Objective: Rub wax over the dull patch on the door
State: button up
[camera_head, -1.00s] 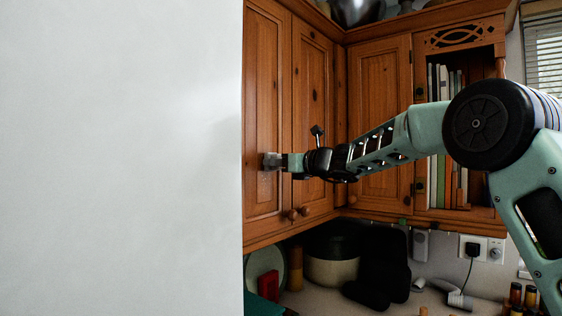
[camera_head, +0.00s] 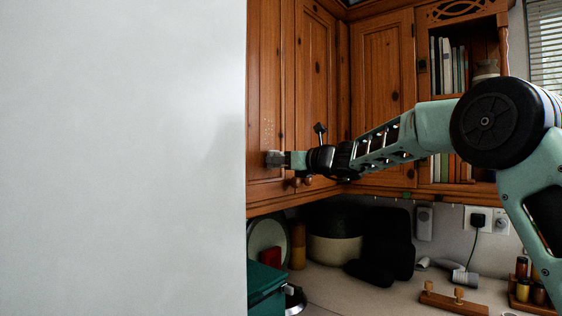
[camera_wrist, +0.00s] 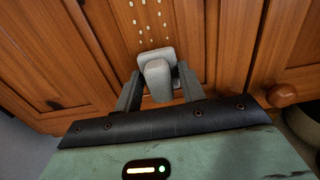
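My gripper (camera_wrist: 160,88) is shut on a grey block (camera_wrist: 158,70) with a wider grey pad at its far end. The pad is against or very near the lower part of the pine cabinet door (camera_wrist: 90,35); I cannot tell if it touches. In the head view the grey block (camera_head: 274,158) shows at the left end of my arm, in front of the same door (camera_head: 262,70). I cannot make out a separate dull patch.
A large pale flat surface (camera_head: 120,150) fills the left of the head view and hides the door's left part. A round wooden knob (camera_wrist: 281,95) is right of my gripper. Below, the counter (camera_head: 345,295) holds a green box (camera_head: 265,285), dark items and a wooden rack (camera_head: 453,302).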

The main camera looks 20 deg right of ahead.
aim_at(269, 132)
grip_shut()
jog(key=shift+w+a, duration=0.25)
jog(key=shift+w, duration=0.1)
dwell(0.8)
jog(key=shift+r, duration=0.1)
dwell(0.4)
jog(key=shift+r+p, duration=1.65)
jog(key=shift+r, duration=0.3)
jog(key=shift+r+p, duration=1.65)
jog(key=shift+r, duration=0.35)
